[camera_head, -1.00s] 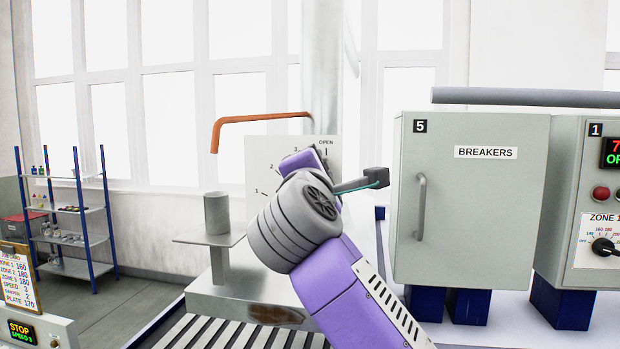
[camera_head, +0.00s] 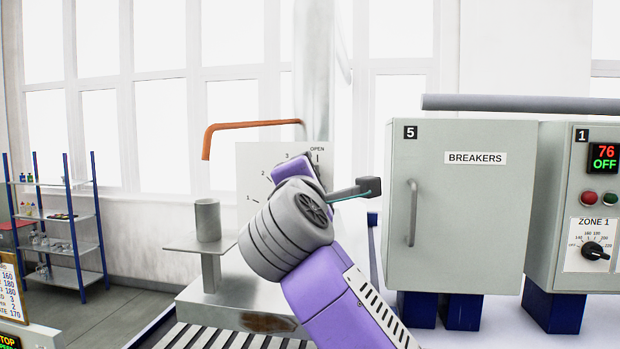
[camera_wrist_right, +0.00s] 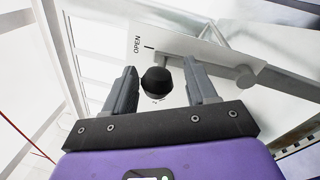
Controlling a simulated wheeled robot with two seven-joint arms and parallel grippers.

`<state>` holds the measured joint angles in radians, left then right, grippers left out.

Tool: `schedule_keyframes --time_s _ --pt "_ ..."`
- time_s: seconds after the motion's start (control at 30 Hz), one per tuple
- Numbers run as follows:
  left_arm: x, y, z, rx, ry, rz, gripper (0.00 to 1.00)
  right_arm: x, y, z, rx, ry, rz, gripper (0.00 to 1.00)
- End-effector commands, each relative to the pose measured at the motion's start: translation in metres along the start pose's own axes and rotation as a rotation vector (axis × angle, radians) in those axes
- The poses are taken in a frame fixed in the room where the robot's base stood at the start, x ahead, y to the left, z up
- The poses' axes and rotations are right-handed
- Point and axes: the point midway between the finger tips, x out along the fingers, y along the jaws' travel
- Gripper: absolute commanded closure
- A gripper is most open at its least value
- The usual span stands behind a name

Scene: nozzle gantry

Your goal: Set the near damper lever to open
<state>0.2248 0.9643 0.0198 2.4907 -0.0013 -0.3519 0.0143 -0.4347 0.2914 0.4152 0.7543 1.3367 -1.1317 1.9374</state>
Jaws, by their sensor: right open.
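The damper's pale scale plate (camera_head: 255,160) stands behind my right arm in the head view, with marks 1, 2, 3 and OPEN. In the right wrist view a round black knob (camera_wrist_right: 157,82), apparently the lever's end, sits between the two fingers of my right gripper (camera_wrist_right: 159,72). The fingers are open, with a gap on each side of the knob. The plate's OPEN mark (camera_wrist_right: 137,45) shows beyond the knob, up and to its left. My left gripper is in neither view.
A grey BREAKERS cabinet (camera_head: 465,220) stands right of my arm, beside the Zone 1 panel (camera_head: 591,245). An orange bent rod (camera_head: 255,124) sticks out above the plate. A grey cup (camera_head: 207,220) stands on a small shelf (camera_head: 192,243) left of it. Shelving (camera_head: 65,212) is far left.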

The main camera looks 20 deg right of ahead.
Motion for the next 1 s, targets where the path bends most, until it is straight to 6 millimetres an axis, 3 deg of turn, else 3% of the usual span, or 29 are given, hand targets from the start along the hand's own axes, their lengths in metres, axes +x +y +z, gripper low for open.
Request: schedule_keyframes --time_s 0.5,1.0 --pt "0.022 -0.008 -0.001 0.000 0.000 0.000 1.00 -0.069 -0.001 -0.002 0.000 0.002 0.000 0.43" --pt "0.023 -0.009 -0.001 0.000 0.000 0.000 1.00 -0.075 0.000 -0.001 0.000 0.001 -0.001 0.43"
